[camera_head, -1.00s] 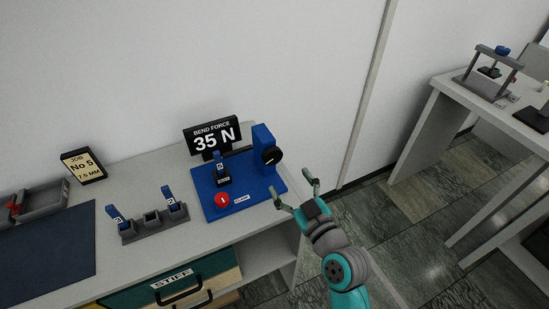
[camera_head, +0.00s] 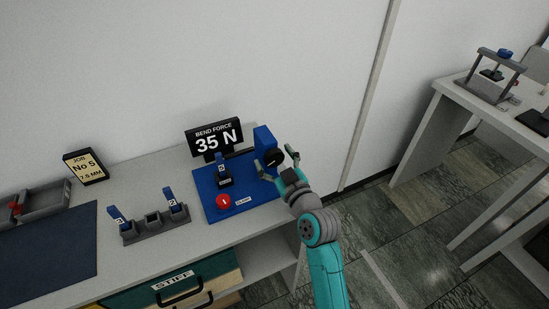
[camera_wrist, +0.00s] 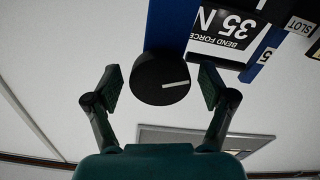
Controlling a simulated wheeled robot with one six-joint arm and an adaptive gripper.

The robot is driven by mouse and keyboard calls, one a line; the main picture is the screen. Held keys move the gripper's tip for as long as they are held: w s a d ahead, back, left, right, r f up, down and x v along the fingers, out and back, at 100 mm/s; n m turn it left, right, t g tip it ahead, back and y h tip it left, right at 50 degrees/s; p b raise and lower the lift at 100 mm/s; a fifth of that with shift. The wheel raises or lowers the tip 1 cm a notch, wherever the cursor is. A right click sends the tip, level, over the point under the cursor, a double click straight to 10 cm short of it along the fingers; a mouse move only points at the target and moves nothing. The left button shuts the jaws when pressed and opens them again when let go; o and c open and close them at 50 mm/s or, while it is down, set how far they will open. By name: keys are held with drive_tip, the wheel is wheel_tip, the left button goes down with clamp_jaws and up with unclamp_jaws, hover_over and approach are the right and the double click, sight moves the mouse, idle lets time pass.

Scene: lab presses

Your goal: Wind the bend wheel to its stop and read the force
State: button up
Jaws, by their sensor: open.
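The bend wheel (camera_head: 274,157) is a black knob with a white mark, on a blue block (camera_head: 263,137) at the right of the blue bend rig (camera_head: 208,186). My gripper (camera_head: 275,162) is open at the wheel. In the wrist view the wheel (camera_wrist: 161,80) lies between the two open fingers (camera_wrist: 160,88), with a gap on each side. The force display (camera_head: 214,140) reads "BEND FORCE 35 N". A blue piece (camera_head: 221,163) stands upright in the rig's slot. A red clamp button (camera_head: 223,202) is at the rig's front.
A grey rack (camera_head: 152,229) with blue pieces stands left of the rig. A job sign (camera_head: 84,166) reads "No 5, 7.5 MM". A drawer marked STIFF (camera_head: 174,277) is below the bench top. The wall is close behind; another table (camera_head: 451,96) is at right.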

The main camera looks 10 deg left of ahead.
drive_tip(key=shift+c, duration=0.2)
drive_tip(key=c, duration=1.1)
drive_tip(key=shift+m, duration=1.6)
drive_tip(key=o, duration=1.1)
drive_tip(key=shift+o, duration=0.2)
drive_tip(key=v, duration=1.2)
